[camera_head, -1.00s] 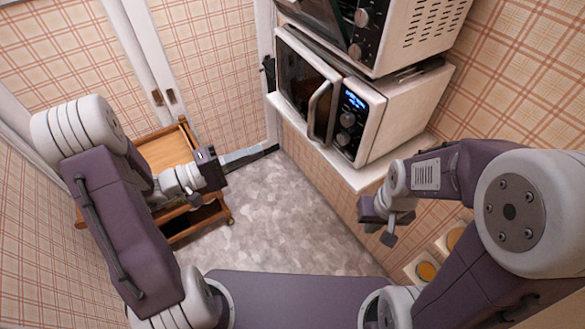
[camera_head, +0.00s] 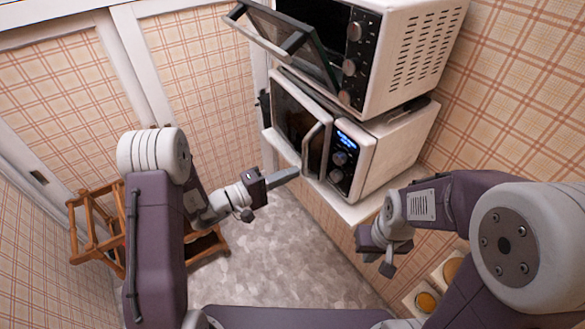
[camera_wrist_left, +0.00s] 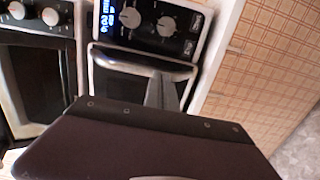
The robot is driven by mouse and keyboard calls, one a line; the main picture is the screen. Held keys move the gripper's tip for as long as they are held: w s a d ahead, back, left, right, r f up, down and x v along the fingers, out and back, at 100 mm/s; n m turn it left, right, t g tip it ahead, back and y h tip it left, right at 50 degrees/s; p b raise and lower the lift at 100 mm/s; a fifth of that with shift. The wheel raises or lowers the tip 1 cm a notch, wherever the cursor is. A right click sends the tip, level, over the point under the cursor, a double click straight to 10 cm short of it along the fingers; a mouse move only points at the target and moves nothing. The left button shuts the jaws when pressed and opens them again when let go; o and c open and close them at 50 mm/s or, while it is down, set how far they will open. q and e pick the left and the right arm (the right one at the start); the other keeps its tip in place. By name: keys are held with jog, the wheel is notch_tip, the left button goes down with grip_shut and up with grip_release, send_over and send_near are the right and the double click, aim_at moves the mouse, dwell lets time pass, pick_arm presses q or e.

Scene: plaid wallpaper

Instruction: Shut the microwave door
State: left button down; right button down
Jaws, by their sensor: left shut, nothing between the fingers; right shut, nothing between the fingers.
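The white microwave (camera_head: 390,150) with a blue display stands on a white shelf at upper right. Its dark-windowed door (camera_head: 285,112) has a curved silver handle (camera_head: 314,150) beside the control panel. The door looks flush or nearly so; I cannot tell whether it is fully shut. My left gripper (camera_head: 290,174) is shut and empty, just left of the microwave's front lower edge. In the left wrist view, its fingers (camera_wrist_left: 162,92) point toward the microwave door (camera_wrist_left: 120,85), and contact cannot be told. My right gripper (camera_head: 388,262) is shut and empty below the shelf.
A second oven (camera_head: 415,55) sits on top of the microwave, its glass door (camera_head: 283,40) standing open, tilted outward. The white shelf (camera_head: 365,207) juts from the right wall. A wooden cart (camera_head: 90,235) stands at left behind my left arm. Grey floor (camera_head: 275,255) is clear between.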

pick_arm(q)
jog(key=shift+w+d+f, duration=0.1)
jog(key=shift+w+d, duration=0.25)
jog(key=shift+d, duration=0.1)
jog(key=shift+w+d+f+b, duration=0.1)
jog(key=shift+d+b, duration=0.3)
jog(key=shift+b+x, duration=0.7)
jog(key=shift+x, duration=0.2)
jog(key=shift+s+r, duration=0.25)
jog(key=shift+s, duration=0.1)
